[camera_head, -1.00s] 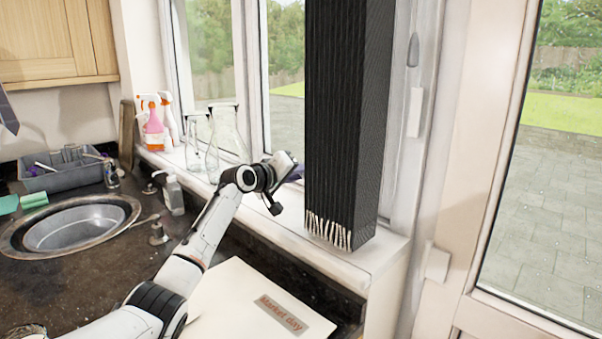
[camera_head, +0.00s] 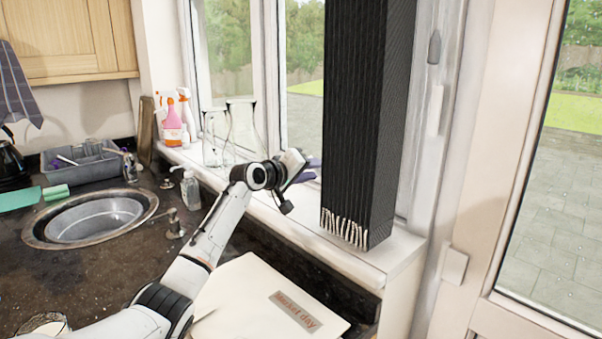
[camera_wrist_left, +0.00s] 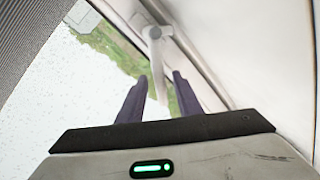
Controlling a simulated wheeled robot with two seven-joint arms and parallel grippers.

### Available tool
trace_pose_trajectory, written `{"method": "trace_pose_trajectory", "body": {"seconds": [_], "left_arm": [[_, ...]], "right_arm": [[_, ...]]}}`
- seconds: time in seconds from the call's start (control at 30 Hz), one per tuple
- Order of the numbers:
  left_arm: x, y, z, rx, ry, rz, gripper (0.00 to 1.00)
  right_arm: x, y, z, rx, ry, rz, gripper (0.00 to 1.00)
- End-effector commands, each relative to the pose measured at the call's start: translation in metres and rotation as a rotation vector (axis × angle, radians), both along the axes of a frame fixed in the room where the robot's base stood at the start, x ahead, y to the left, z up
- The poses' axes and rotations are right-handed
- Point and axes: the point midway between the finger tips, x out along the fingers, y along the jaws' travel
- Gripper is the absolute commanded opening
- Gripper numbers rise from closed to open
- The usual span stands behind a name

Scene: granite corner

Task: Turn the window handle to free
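The white window handle (camera_wrist_left: 155,34) shows in the left wrist view, on the pale window frame beside the glass. Its lever points down the picture, roughly toward the gap between my fingers. In the head view I cannot make it out; the black hanging blind may hide it. In the head view the left gripper (camera_head: 308,170) is over the windowsill, just left of the blind. My right gripper is not in view.
The black blind (camera_head: 362,120) hangs close to the right of the gripper. Glass bottles (camera_head: 242,135) and spray bottles (camera_head: 173,120) stand on the sill (camera_head: 300,226) to the left.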

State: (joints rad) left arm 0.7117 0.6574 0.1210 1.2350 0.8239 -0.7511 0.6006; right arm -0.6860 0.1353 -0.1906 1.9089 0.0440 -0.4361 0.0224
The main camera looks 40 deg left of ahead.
Motion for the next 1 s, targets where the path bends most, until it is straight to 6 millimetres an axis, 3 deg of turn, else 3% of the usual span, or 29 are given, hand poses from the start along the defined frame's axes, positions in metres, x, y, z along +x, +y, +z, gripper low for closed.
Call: {"method": "trace_pose_trajectory", "body": {"seconds": [0.43, 0.87, 1.0], "left_arm": [[-0.07, -0.005, 0.014, 0.003, 0.0, 0.001, 0.32], [-0.081, -0.006, 0.018, 0.0, 0.001, 0.001, 0.32], [-0.081, -0.006, 0.018, 0.0, 0.0, 0.001, 0.1]], "right_arm": [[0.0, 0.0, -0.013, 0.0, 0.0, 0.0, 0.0], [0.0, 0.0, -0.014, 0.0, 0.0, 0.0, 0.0], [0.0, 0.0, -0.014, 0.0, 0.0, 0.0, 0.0]]}}
